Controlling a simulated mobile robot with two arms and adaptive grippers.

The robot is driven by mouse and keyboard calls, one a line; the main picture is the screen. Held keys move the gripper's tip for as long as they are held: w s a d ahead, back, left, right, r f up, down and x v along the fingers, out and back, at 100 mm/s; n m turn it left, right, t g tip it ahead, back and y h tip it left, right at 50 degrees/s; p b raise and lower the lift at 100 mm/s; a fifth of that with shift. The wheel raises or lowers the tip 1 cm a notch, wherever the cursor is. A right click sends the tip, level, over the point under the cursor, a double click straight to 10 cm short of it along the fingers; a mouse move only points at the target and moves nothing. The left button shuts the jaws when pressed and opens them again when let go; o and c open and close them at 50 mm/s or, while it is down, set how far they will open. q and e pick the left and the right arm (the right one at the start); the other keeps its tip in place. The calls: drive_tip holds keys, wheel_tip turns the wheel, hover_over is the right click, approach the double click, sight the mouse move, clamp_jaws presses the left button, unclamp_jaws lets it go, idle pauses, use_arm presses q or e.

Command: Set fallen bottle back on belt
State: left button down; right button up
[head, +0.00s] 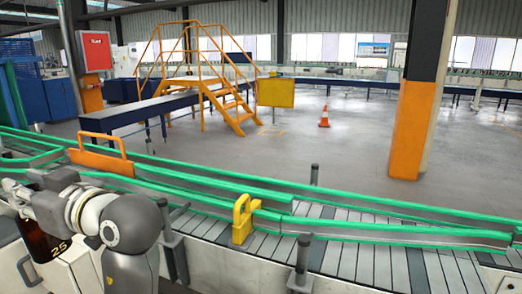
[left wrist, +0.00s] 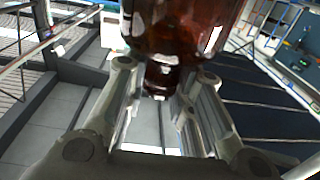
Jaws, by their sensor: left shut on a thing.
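A dark amber bottle (head: 36,243) with "25" on its side shows at the lower left of the head view, roughly upright. My left gripper (head: 48,183) is at its top. In the left wrist view, the brown glass body (left wrist: 185,28) fills the upper middle. Its neck is between the two fingers of my left gripper (left wrist: 163,78), which is shut on it. The slatted belt (head: 350,262) runs between green rails across the head view. The bottle appears on the near side of the belt; its base is hidden. My right gripper is not in view.
Green guard rails (head: 330,232) line the belt. A yellow bracket (head: 242,218) stands on the near rail and an orange plate (head: 100,160) at the far left rail. Dark posts (head: 301,262) rise along the near edge. The visible belt to the right is empty.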

use_arm(q)
drive_tip(key=s+a+r+n+g+y, duration=0.1)
drive_tip(key=s+a+r+n+g, duration=0.4)
drive_tip(key=s+a+r+g, duration=0.4)
drive_tip(key=w+d+f+m+t+h, duration=0.35)
drive_tip(key=d+f+m+t, duration=0.2)
drive_tip(key=f, duration=0.25)
drive_tip(key=w+d+f+m+t+h, duration=0.3)
drive_tip(key=w+d+f+m+t, duration=0.1)
drive_tip(key=f+t, duration=0.35)
drive_tip(key=w+d+f+m+t+h, duration=0.35)
drive_tip(key=d+f+t, duration=0.2)
drive_tip(key=f, duration=0.35)
drive_tip(key=s+d+f+m+t+h, duration=0.1)
drive_tip(key=s+d+f+m+h, duration=0.2)
drive_tip(key=f, duration=0.5)
drive_tip(key=s+d+f+m+t+h, duration=0.1)
drive_tip(key=s+d+f+m+h, duration=0.2)
drive_tip(key=s+d+f+h, duration=0.2)
drive_tip(key=shift+s+d+f+t, duration=0.35)
drive_tip(key=shift+s+d+f, duration=1)
drive_tip(key=shift+d, duration=0.3)
